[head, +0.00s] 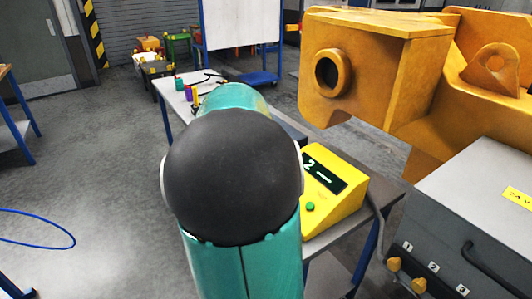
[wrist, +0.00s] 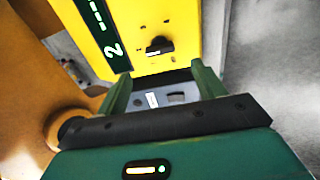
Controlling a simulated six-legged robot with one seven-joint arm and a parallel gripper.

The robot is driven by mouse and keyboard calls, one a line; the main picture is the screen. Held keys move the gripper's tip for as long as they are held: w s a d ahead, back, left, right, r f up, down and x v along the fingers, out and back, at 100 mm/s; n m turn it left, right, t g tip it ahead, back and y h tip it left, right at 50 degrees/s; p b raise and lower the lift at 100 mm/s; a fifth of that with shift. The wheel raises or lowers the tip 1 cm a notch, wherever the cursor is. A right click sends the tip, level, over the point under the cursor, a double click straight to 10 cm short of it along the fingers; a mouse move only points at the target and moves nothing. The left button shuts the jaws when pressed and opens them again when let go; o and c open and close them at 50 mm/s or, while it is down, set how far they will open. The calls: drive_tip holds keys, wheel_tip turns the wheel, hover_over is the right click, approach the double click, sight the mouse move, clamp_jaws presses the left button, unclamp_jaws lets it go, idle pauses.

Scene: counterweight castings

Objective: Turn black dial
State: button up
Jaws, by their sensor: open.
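The black dial (wrist: 158,46) sits on the face of a yellow console (wrist: 185,15) in the wrist view. My gripper (wrist: 160,69) is open, with its two green fingers apart and nothing seen between the tips but the console's lower edge and a grey surface behind. The dial appears just beyond the fingertips, roughly centred between them, and I see no contact. In the head view the yellow console (head: 345,207) shows a dark display reading "2" with a bar, and a green button (head: 310,207). My arm hides the dial and my gripper there.
A large orange casting (head: 425,60) stands at the upper right. A grey cabinet (head: 480,205) with numbered labels and orange knobs is right of the console. A bench (head: 205,105) with small coloured items is behind my arm. The floor at left is mostly clear, with a blue cable (head: 40,212).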

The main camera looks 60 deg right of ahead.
drive_tip(key=v, duration=0.5)
drive_tip(key=shift+a+r, duration=0.1)
drive_tip(key=shift+r, duration=0.05)
drive_tip(key=shift+w, duration=0.1)
drive_tip(key=w+a+n+t+y, duration=0.1)
drive_tip(key=w+a+t, duration=0.2)
drive_tip(key=a, duration=0.9)
drive_tip(key=w+a+n+t+y, duration=0.2)
drive_tip(key=w+a, duration=0.1)
drive_tip(key=a, duration=0.8)
drive_tip(key=s+a+f+n+t+y, duration=0.1)
drive_tip(key=s+a, duration=0.1)
drive_tip(key=a, duration=0.7)
drive_tip(key=s+a+n+t+y, duration=0.1)
drive_tip(key=s+a, duration=0.2)
drive_tip(key=a, duration=0.7)
drive_tip(key=shift+a+f+t, duration=0.2)
drive_tip(key=shift+f+t, duration=0.1)
drive_tip(key=shift+f, duration=0.1)
drive_tip(key=shift+c, duration=0.4)
drive_tip(key=c, duration=0.6)
drive_tip(key=shift+d, duration=0.15)
drive_tip(key=shift+c, duration=0.2)
